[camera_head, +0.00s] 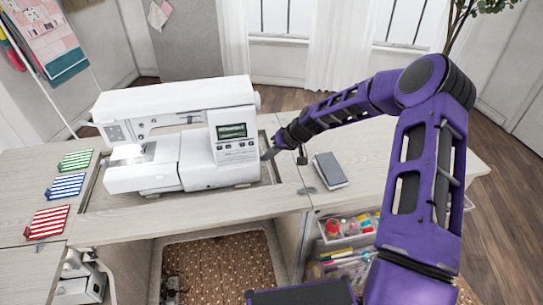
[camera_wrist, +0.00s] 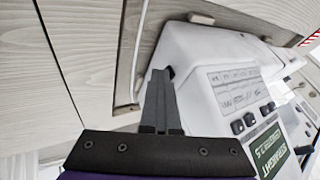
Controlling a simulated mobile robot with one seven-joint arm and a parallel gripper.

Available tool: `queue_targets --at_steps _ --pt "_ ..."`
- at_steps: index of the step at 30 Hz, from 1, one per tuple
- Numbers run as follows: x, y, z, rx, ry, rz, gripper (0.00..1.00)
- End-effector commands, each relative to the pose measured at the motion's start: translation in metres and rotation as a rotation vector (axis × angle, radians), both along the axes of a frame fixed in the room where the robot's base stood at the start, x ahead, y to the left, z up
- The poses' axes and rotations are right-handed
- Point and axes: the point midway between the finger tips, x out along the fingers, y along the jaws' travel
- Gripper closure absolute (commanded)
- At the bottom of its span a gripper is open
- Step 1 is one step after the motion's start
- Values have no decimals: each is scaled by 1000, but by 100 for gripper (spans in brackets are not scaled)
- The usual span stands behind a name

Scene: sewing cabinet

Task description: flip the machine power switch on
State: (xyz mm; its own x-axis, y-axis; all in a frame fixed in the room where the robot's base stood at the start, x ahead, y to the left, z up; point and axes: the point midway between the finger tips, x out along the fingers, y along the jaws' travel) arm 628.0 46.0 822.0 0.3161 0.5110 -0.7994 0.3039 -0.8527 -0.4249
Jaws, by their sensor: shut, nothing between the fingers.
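The white sewing machine (camera_head: 185,105) stands in the recess of the cabinet top, its green screen (camera_head: 232,131) lit. My gripper (camera_head: 268,154) is at its right end, low beside the housing. In the wrist view the machine's white side (camera_wrist: 200,60) fills the middle, and my shut fingers (camera_wrist: 159,76) point along it with nothing between them. A small dark part (camera_wrist: 170,71) shows on the housing right at the fingertips; it may be the power switch, mostly hidden by the fingers. I cannot tell whether they touch it or which way it is set.
A grey notebook (camera_head: 330,170) lies on the cabinet top right of my gripper. Striped fabric pieces, green (camera_head: 76,160), blue (camera_head: 65,186) and red (camera_head: 47,222), lie at the left. An open drawer of sewing supplies (camera_head: 348,228) is below. The recess edge (camera_wrist: 130,108) runs close beside my fingers.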

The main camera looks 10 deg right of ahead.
Motion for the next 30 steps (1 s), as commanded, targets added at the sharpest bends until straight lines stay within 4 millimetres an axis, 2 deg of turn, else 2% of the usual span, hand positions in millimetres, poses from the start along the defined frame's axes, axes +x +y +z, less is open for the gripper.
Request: queue_targets --at_steps 12,30 --pt "15 -5 0 2 -3 2 100" --pt "15 -6 -1 0 -1 3 100"
